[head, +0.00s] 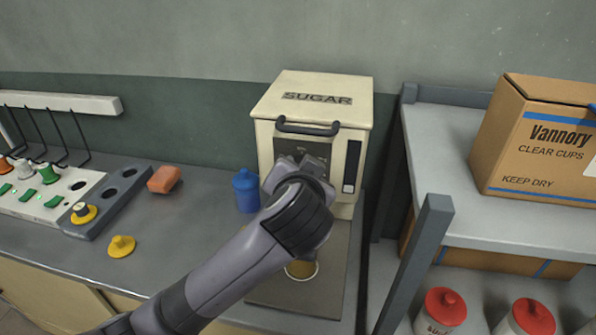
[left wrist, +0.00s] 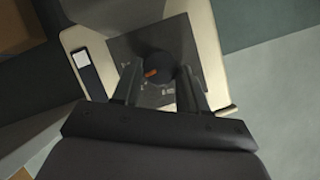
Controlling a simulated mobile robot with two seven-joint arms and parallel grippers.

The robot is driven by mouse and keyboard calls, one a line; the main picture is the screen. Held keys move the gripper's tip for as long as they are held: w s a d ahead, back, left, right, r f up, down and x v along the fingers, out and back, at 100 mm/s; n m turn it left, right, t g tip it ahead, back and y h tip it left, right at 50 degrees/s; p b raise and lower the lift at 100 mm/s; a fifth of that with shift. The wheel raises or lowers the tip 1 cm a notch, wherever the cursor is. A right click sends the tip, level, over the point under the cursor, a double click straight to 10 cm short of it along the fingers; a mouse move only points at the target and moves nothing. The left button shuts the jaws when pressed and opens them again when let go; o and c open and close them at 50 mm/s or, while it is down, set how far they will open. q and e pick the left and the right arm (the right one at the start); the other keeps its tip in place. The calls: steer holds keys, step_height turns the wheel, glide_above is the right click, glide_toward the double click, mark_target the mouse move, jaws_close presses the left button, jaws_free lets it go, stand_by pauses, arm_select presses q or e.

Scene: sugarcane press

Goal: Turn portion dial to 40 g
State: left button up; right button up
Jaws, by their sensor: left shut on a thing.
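The cream sugar dispenser (head: 312,95), marked SUGAR, stands on the counter against the wall. Its dark front panel (left wrist: 128,46) fills the middle of the left wrist view. The round dark portion dial (left wrist: 162,66) with an orange pointer mark sits on that panel. My left gripper (left wrist: 158,84) has a finger on either side of the dial and is shut on it. In the head view my left gripper (head: 302,168) covers the dial. Small pale marks on the panel are too blurred to read. My right gripper is in neither view.
A blue lidded container (head: 246,190) stands just left of the dispenser. A yellowish cup (head: 301,270) below is partly hidden by my arm. An orange sponge-like block (head: 164,179) and yellow knob (head: 121,246) lie left. A grey shelf (head: 450,160) with a carton (head: 540,145) stands right.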

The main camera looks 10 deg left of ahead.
arm_select(q)
steer(key=m, duration=0.1)
steer(key=m+y, duration=0.1)
steer(key=y, duration=0.1)
steer(key=shift+d+f+m+t, duration=0.2)
steer(key=shift+d+m+t, duration=0.1)
steer(key=shift+m, duration=0.1)
steer(key=shift+f+m+t+y, duration=0.1)
steer(key=shift+m+t+y, duration=0.2)
steer(key=shift+m+y, duration=0.55)
steer(key=shift+m, duration=0.25)
steer(key=o, duration=1.1)
steer(key=shift+c, duration=0.2)
steer(key=b+v, duration=0.1)
steer(key=v, duration=0.6)
